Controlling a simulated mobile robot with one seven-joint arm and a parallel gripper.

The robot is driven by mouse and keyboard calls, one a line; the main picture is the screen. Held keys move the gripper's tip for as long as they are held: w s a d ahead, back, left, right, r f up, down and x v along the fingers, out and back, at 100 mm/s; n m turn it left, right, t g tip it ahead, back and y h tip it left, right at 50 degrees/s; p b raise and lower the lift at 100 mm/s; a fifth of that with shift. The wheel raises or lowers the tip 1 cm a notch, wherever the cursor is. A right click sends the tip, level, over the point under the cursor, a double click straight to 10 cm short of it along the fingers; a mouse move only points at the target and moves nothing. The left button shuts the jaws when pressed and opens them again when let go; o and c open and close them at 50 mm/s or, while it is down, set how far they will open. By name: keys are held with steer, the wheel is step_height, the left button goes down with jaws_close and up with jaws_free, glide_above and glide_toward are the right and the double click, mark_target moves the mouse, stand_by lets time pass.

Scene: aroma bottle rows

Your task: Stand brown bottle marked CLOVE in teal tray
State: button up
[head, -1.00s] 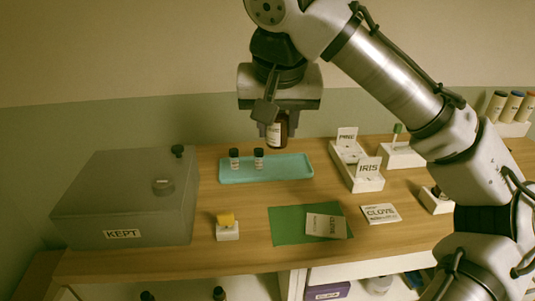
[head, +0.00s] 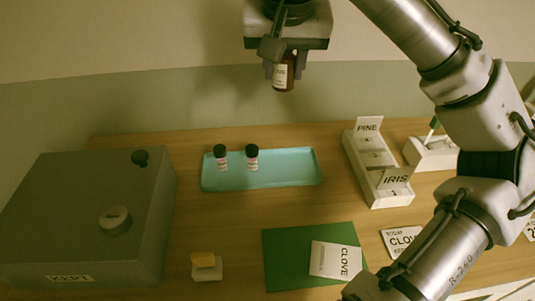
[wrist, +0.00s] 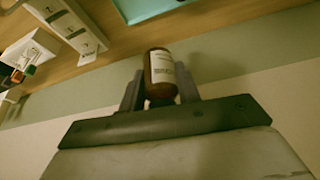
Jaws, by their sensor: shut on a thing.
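My gripper (head: 283,72) is shut on a brown bottle (head: 284,82) with a white label. It holds the bottle upright, high above and behind the teal tray (head: 290,170). The label's print is only partly visible and I cannot read it fully. The wrist view shows the same bottle (wrist: 161,77) between the two fingers, with a corner of the teal tray (wrist: 135,8) at the top edge. Two dark-capped small bottles, a left one (head: 221,160) and a right one (head: 252,160), stand in the tray's left half. The tray's right half is empty.
A grey box marked KEPT (head: 90,220) stands at left. A white rack marked PINE and IRIS (head: 380,175) stands right of the tray. A green mat (head: 290,255) with a CLOVE card (head: 336,259) lies in front.

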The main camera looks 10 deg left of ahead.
step_height(320, 180, down, 19)
steer(key=shift+s+f+p, duration=0.1)
steer(key=shift+f+p, duration=0.1)
steer(key=shift+p, duration=0.1)
steer(key=shift+f, duration=0.15)
steer(key=o, duration=0.7)
steer(key=shift+r, duration=0.35)
steer(key=v, duration=1.1)
steer(key=shift+s+r+b, duration=0.25)
steer(key=shift+r+b, duration=0.05)
steer(key=shift+b, duration=0.05)
